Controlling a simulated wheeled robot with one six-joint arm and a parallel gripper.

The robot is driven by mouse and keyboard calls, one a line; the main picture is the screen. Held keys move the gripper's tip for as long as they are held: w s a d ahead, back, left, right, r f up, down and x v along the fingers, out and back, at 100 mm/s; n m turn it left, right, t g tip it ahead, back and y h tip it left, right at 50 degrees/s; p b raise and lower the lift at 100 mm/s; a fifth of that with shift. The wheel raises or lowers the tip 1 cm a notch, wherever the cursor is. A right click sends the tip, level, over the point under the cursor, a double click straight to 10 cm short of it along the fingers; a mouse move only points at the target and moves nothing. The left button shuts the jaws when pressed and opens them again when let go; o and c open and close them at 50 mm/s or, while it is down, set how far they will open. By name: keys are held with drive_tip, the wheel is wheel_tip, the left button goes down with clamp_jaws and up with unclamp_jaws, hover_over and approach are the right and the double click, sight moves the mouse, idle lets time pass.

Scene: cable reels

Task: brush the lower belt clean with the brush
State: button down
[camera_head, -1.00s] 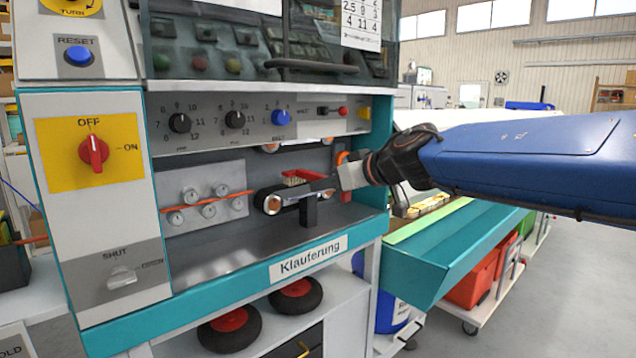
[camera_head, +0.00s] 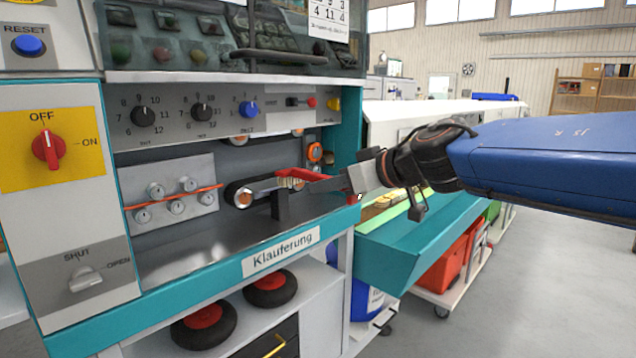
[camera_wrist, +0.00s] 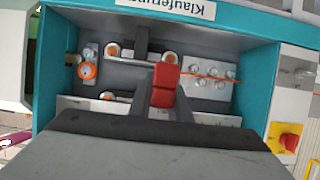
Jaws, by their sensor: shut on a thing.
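The lower belt (camera_head: 229,192) is a black loop around rollers, carried by a dark post inside the machine's open bay. The brush, with a red body (camera_head: 301,174) and pale bristles, is at the right part of this belt. My gripper (camera_head: 324,184) is shut on the brush and reaches in from the right. The bristles are close over the belt's top; I cannot tell if they touch it. In the wrist view, the red brush (camera_wrist: 166,80) stands out between my gripper's fingers (camera_wrist: 163,104) and covers part of the belt. The bristles are hidden there.
An upper belt's orange roller (camera_head: 238,140) sits above, under the knob panel (camera_head: 195,112). Round grey knobs (camera_head: 175,207) with an orange cable stand left of the lower belt. The teal side wall (camera_head: 345,140) is close beside my gripper. The bay floor in front is clear.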

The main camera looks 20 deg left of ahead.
drive_tip(key=shift+s+d, duration=0.35)
drive_tip(key=shift+d, duration=0.45)
drive_tip(key=shift+s+d, duration=0.3)
drive_tip(key=shift+d, duration=0.55)
drive_tip(key=shift+s+d, duration=0.35)
drive_tip(key=shift+d, duration=0.45)
